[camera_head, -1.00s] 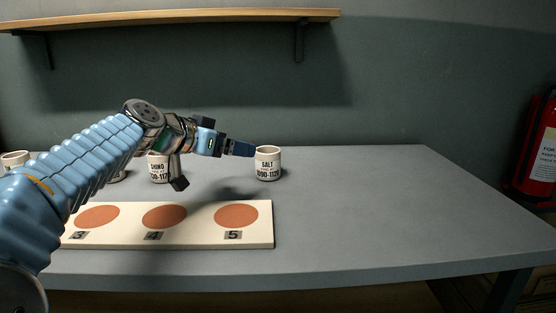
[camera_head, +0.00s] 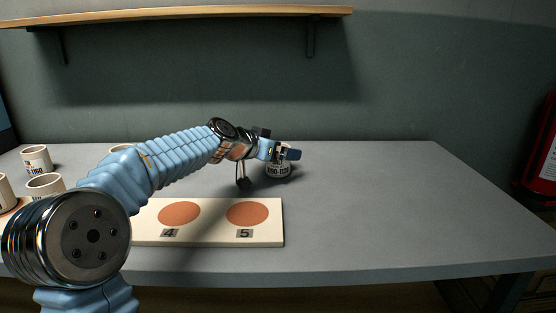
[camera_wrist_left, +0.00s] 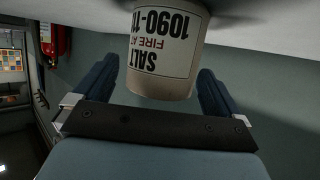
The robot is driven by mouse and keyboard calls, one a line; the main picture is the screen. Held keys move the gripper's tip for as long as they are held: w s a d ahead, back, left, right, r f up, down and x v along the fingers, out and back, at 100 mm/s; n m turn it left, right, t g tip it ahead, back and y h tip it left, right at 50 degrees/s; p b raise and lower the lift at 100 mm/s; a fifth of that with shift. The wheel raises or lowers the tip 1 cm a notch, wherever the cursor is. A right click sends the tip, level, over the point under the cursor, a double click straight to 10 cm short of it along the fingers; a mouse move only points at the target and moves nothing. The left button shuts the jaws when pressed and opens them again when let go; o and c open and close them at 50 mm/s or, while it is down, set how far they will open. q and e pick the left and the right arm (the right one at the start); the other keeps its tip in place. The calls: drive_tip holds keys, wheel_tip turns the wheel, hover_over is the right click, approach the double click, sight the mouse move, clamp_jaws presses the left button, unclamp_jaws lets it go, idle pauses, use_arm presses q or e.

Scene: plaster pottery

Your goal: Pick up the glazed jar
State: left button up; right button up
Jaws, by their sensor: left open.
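My left gripper (camera_head: 287,153) is at the jar. The wrist view shows the gripper (camera_wrist_left: 157,80) open, with one finger on each side of the jar and visible gaps between. It is not gripping the jar. My right gripper is not in view.
A cream board (camera_head: 215,236) with round terracotta spots numbered 4 and 5 lies in front, partly hidden by my arm. Other pale jars (camera_head: 37,158) stand at the left. A wooden shelf (camera_head: 180,14) hangs on the back wall. The table's right side is clear.

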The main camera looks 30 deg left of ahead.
use_arm(q)
drive_tip(key=c, duration=1.1)
